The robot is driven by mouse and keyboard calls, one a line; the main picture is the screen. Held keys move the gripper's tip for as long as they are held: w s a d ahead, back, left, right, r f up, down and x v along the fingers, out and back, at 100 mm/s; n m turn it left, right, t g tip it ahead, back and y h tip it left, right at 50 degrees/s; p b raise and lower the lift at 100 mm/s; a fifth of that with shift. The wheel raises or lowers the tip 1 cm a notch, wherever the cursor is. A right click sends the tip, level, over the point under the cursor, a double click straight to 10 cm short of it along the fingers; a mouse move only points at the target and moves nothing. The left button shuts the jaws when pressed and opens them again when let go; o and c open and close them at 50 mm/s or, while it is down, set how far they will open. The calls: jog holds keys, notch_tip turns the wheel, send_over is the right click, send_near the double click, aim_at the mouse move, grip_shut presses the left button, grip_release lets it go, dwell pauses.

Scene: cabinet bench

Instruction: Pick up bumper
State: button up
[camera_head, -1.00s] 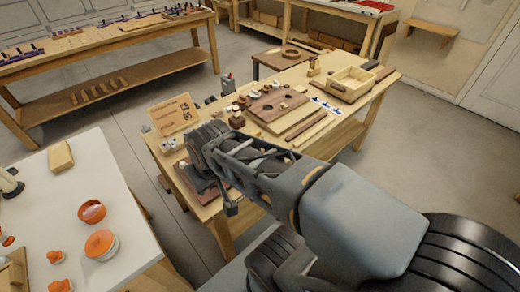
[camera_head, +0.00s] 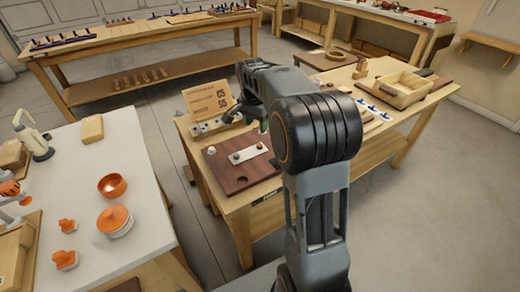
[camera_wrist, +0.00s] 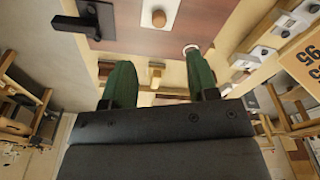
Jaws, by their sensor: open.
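A small white-topped round piece (camera_head: 211,150) sits near the board's far left corner. In the wrist view, a white-topped round piece (camera_wrist: 191,50) is just beyond the right green fingertip, at the board's edge. I cannot tell which small part is the bumper. In the head view my arm hides most of the gripper and the bench's middle.
A cardboard sign (camera_head: 208,99) and grey fixtures (camera_head: 207,127) stand behind the board. A black bracket (camera_wrist: 88,22) shows in the wrist view. An open wooden box (camera_head: 402,88) stands on the bench's right side. The white table (camera_head: 80,160) at left holds orange bowls.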

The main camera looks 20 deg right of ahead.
aim_at(259, 145)
jog(key=f, duration=0.6)
jog(key=d+f+b, duration=0.1)
jog(key=f, duration=0.3)
jog(key=shift+w, duration=0.2)
jog(key=c, duration=0.8)
